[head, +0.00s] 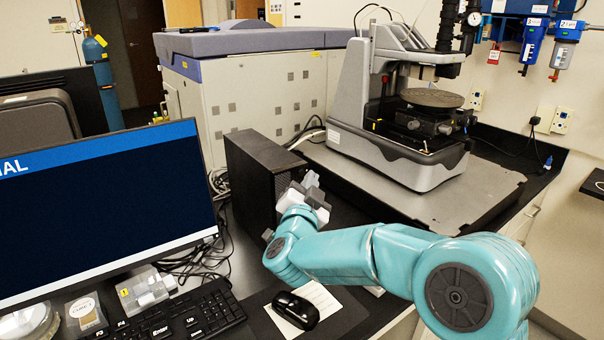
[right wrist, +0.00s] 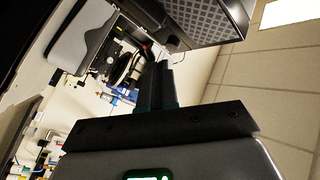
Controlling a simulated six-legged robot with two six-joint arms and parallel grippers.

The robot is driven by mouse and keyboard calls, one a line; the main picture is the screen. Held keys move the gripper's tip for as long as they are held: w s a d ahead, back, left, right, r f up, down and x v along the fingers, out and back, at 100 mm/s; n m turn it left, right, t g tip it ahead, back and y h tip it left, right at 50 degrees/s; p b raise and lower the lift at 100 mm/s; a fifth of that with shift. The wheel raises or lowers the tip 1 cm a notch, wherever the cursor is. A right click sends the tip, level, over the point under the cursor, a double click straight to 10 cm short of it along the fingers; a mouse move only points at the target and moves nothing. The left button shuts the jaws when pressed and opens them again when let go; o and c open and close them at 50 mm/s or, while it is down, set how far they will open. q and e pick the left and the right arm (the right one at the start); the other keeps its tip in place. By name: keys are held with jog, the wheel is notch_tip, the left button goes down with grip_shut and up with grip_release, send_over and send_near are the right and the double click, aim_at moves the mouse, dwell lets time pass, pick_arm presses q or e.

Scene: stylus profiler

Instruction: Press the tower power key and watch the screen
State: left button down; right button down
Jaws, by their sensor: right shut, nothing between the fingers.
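The black computer tower (head: 262,165) stands on the bench, right of the monitor. My right gripper (head: 311,184) is shut and empty, close to the tower's front in the head view; I cannot tell whether it touches it. In the right wrist view, my closed dark fingers (right wrist: 164,68) point toward the edge of a dark case with a perforated panel (right wrist: 205,20), likely the tower. I cannot make out the power key for sure. The monitor screen (head: 100,215) is dark navy with a blue banner and the end of a white word. My left gripper is out of view.
A stylus profiler (head: 395,150) stands on a grey plate behind and right of my right arm. Cables run behind the monitor.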

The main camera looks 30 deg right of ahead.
jog(key=shift+w, duration=0.1)
dwell(0.6)
jog(key=shift+w, duration=0.3)
jog(key=shift+w+a, duration=0.1)
jog(key=shift+w, duration=0.25)
dwell(0.5)
dwell(0.3)
jog(key=shift+s+b, duration=0.6)
jog(key=shift+s, duration=0.15)
jog(key=shift+s+f, duration=0.1)
